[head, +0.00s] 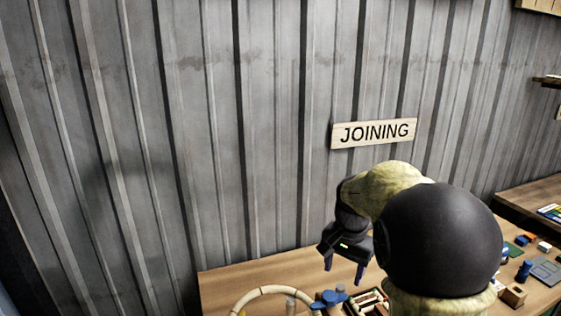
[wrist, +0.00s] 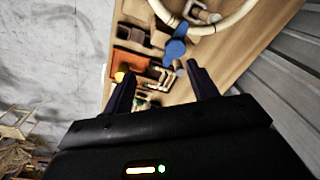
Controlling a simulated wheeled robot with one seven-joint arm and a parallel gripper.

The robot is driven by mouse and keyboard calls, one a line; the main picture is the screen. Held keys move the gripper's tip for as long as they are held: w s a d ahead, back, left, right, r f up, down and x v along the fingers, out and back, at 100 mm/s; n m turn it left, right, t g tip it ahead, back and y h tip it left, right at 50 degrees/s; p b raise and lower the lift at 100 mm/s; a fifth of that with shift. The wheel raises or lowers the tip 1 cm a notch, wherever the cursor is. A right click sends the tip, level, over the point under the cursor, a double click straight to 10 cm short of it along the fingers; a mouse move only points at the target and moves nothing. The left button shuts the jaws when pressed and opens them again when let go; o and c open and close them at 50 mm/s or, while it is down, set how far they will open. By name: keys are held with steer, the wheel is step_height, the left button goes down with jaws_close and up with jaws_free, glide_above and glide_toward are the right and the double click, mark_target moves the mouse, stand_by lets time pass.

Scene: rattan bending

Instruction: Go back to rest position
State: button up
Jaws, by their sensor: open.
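My gripper (head: 346,274) hangs from my arm above the wooden workbench (head: 225,284) in the head view, fingers pointing down. In the wrist view my gripper (wrist: 158,85) has its two dark fingers spread apart, with nothing held between them. A pale bent rattan ring (head: 262,292) lies on the bench to the left of my gripper. Part of the ring (wrist: 238,22) shows at the top of the wrist view, with a blue part (wrist: 175,50) beside it. The lower bench area is cut off in the head view.
A tray with small pieces (head: 368,302) sits below my gripper. Several small items, including a blue one (head: 525,270), lie on the bench at right. A corrugated metal wall (head: 270,130) with a JOINING sign (head: 374,133) stands behind. The space left of my gripper above the bench is clear.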

steer(key=s+f+n+t, duration=0.1)
steer(key=s+f+n, duration=0.2)
steer(key=s+f, duration=0.2)
steer(key=s+a+f+n+b, duration=0.1)
steer(key=s+f+n, duration=0.3)
steer(key=s, duration=0.7)
steer(key=shift+s+f+t, duration=0.25)
steer(key=shift+f+t, duration=0.15)
steer(key=shift+f, duration=0.15)
steer(key=shift+a, duration=0.1)
